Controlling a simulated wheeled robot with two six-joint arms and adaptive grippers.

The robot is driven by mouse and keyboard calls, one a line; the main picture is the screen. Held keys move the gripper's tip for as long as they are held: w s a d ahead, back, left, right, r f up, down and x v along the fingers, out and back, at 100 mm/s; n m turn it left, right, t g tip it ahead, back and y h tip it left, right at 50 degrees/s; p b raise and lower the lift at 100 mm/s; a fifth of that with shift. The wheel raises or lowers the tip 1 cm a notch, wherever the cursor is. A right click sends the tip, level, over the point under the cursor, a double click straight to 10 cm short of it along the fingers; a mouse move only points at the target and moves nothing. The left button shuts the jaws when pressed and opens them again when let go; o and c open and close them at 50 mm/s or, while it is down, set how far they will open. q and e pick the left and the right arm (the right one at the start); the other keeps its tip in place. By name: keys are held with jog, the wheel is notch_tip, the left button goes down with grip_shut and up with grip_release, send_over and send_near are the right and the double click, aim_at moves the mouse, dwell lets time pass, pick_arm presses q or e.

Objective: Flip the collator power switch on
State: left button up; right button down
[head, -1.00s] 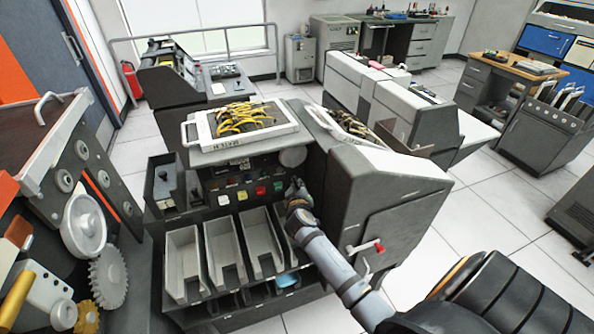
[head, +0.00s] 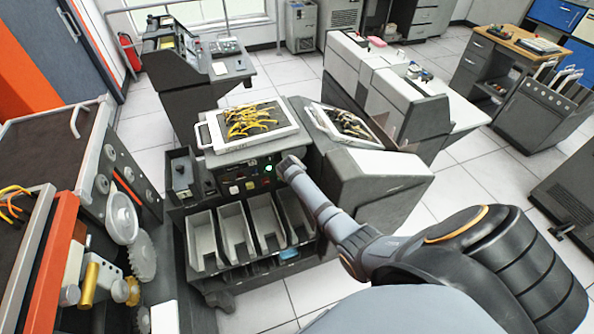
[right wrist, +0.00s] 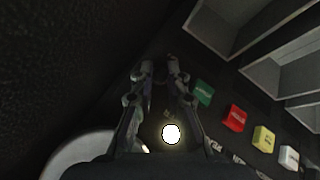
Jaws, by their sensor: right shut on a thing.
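The collator (head: 350,190) is the dark grey machine in the middle of the head view, with a row of pale bins in front. My right gripper (right wrist: 160,68) is at its control panel (head: 222,178), at the panel's right end. The fingers are close together and shut on a small part there, which I take to be the power switch; the fingers and my arm hide it. My left gripper is not in view.
Beside my fingers are a green button (right wrist: 204,93), a red button (right wrist: 235,118), a yellow button (right wrist: 264,138) and a white button (right wrist: 289,157). Pale bins (head: 235,232) stand below the panel. A machine with gears (head: 122,218) is close on the left.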

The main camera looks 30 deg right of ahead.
dwell(0.4)
jog(key=c, duration=1.3)
grip_release()
jog(key=shift+c, duration=0.2)
jog(key=v, duration=1.2)
jog(key=shift+w+d, duration=0.1)
